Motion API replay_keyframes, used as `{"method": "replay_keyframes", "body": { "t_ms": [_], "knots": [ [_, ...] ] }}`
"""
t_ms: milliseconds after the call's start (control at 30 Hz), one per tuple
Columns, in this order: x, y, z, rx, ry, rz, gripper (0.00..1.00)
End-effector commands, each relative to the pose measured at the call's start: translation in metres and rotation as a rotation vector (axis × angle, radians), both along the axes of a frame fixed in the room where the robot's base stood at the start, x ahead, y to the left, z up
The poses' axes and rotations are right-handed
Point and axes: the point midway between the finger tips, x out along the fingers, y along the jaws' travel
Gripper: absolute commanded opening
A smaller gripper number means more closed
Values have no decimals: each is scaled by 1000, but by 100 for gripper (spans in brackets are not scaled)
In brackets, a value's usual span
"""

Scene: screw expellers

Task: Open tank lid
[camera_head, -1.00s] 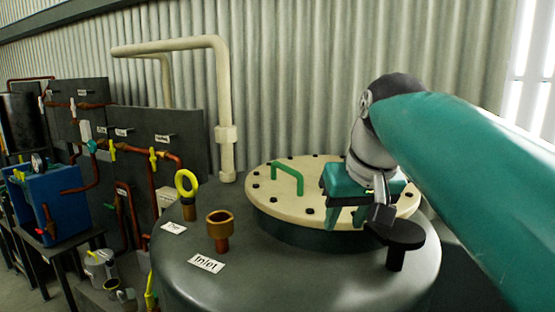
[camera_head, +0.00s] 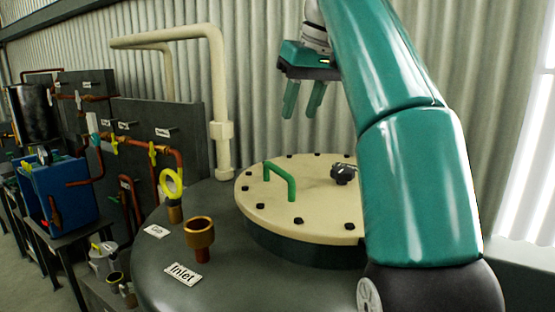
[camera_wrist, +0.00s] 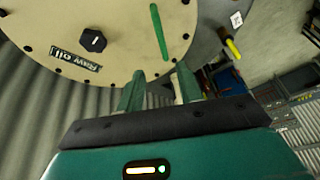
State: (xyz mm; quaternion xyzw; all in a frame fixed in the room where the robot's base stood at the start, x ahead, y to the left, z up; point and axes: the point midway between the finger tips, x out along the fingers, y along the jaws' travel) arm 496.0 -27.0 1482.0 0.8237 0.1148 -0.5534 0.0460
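The tank lid (camera_head: 315,200) is a round cream disc with black bolts around its rim, lying flat on the grey tank (camera_head: 225,255). A green bar handle (camera_head: 281,178) stands on its left part, and a black knob (camera_head: 344,174) sits farther right. My gripper (camera_head: 302,105) is open and empty, raised above the lid with its fingers pointing down. In the wrist view, the fingers (camera_wrist: 160,90) are apart near the lid's edge. The handle (camera_wrist: 158,32) and the knob (camera_wrist: 92,41) show beyond them, untouched. My arm hides the lid's right side.
A brass inlet fitting (camera_head: 199,232) and a yellow ring-topped fitting (camera_head: 171,184) stand on the tank left of the lid. A cream pipe (camera_head: 218,90) rises behind, before a corrugated wall. A blue box (camera_head: 55,190) and copper piping are at left.

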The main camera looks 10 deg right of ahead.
Motion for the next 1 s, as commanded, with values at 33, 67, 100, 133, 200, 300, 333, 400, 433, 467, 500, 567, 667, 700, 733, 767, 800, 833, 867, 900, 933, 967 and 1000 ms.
{"method": "replay_keyframes", "body": {
  "t_ms": [33,67,100,133,200,300,333,400,433,467,500,567,667,700,733,767,800,833,867,900,933,967,1000],
  "knots": [
    [0,0,1,0,-1,2,36],
    [-1,0,1,-1,0,2,36],
    [-1,0,1,-1,0,2,36],
    [-1,0,1,-1,0,2,36],
    [-2,0,-1,-1,1,1,36],
    [-2,1,-6,0,1,0,36],
    [-1,2,-9,0,2,0,36],
    [0,3,-15,0,2,-1,36],
    [1,3,-18,0,2,-1,36],
    [2,3,-22,0,3,-1,36],
    [3,4,-26,0,3,-1,36],
    [7,6,-35,-1,3,0,36],
    [13,8,-48,0,2,1,36],
    [16,9,-55,0,2,2,36],
    [18,10,-60,0,4,3,36],
    [21,11,-65,0,3,4,36],
    [23,12,-72,0,4,4,36],
    [26,12,-78,0,3,4,36],
    [28,13,-83,0,4,5,36],
    [31,14,-90,0,3,5,36],
    [33,15,-95,0,3,5,36],
    [35,16,-100,0,2,5,36],
    [38,16,-105,-1,2,4,36]
  ]
}}
